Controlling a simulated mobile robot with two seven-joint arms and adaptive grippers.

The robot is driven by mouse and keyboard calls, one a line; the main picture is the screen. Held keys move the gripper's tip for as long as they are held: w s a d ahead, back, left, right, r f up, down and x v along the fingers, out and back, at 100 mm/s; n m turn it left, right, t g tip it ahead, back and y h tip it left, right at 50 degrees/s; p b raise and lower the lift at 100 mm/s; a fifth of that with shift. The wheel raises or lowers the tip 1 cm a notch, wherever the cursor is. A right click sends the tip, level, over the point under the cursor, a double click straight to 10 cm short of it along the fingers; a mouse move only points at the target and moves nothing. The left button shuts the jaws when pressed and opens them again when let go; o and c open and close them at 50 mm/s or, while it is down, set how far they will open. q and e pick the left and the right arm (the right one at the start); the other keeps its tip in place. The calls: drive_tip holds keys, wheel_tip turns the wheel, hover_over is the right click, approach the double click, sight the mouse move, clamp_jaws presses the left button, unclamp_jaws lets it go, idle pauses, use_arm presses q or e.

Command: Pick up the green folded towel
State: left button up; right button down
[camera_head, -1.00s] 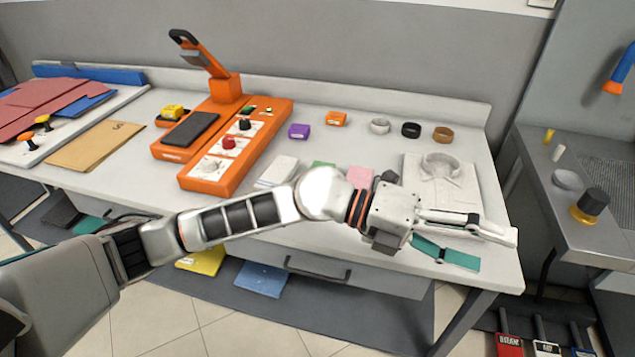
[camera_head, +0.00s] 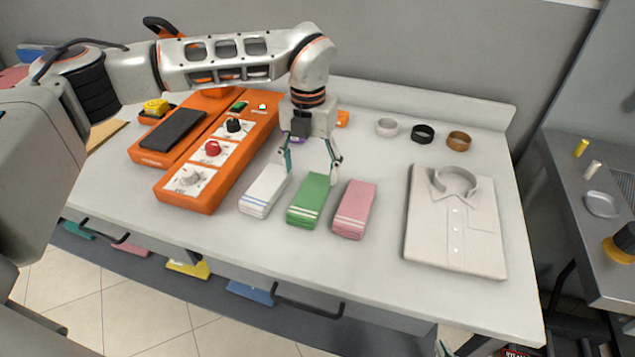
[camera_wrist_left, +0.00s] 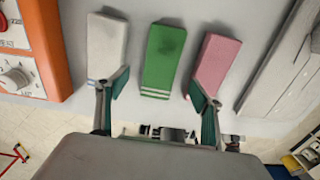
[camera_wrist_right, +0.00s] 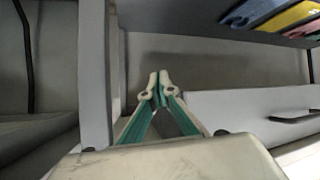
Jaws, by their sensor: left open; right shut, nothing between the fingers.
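The green folded towel (camera_head: 311,200) lies flat on the counter, with white stripes at its front end, between a white towel (camera_head: 264,191) and a pink towel (camera_head: 354,208). My left gripper (camera_head: 311,165) is open and empty above the green towel's back end, fingers pointing down. In the left wrist view, the green towel (camera_wrist_left: 163,58) lies between the lines of the two spread fingers, which appear apart from it. My right gripper (camera_wrist_right: 158,90) is shut and empty near grey panels in the right wrist view, well away from the towels.
An orange press machine (camera_head: 212,150) with knobs stands left of the towels. A folded white shirt (camera_head: 455,225) lies to the right. White, black and brown rings (camera_head: 422,133) sit at the back. The counter in front of the towels is clear. A drawer handle (camera_head: 310,300) juts out below.

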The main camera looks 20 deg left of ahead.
sight(311, 194)
use_arm(q)
drive_tip(key=shift+w+a+f, duration=0.1)
drive_tip(key=shift+w+f, duration=0.15)
drive_tip(key=shift+f, duration=0.45)
drive_tip(key=shift+s+f, duration=0.4)
drive_tip(key=shift+f, duration=0.3)
drive_tip(key=f, duration=0.2)
drive_tip(key=f+p, duration=0.1)
drive_tip(key=f, duration=0.1)
drive_tip(key=shift+s+d+f, duration=0.1)
drive_tip(key=shift+d+f, duration=0.05)
drive_tip(key=shift+d, duration=0.05)
drive_tip(key=shift+f, duration=0.3)
use_arm(e)
drive_tip(key=shift+s+r, duration=0.25)
drive_tip(key=shift+s, duration=0.25)
use_arm(q)
drive_tip(key=c, duration=1.2)
use_arm(e)
drive_tip(key=shift+s+f, duration=0.1)
drive_tip(key=shift+f, duration=0.1)
